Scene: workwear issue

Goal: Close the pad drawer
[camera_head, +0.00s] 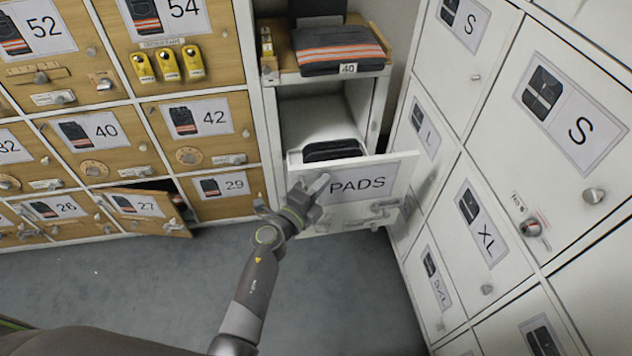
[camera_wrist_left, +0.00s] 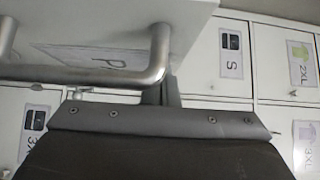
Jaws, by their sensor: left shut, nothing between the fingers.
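The pad drawer (camera_head: 412,169) has a white front labelled PADS and stands pulled out of the white cabinet, with dark pads (camera_head: 333,150) inside. Its metal handle (camera_head: 375,212) is on the lower right of the front; a metal bar handle (camera_wrist_left: 160,55) also crosses the left wrist view, beside a label with a P (camera_wrist_left: 95,57). My left gripper (camera_head: 319,185) is shut and empty at the left part of the drawer front, overlapping the label's left edge. I cannot tell whether it touches the front. My right gripper is not in view.
Folded dark workwear with orange stripes (camera_head: 338,50) lies on the shelf above the drawer. A wooden locker door marked 27 (camera_head: 140,207) stands ajar at left. White lockers (camera_head: 565,110) rise close on the right. The grey floor (camera_head: 340,290) in front is clear.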

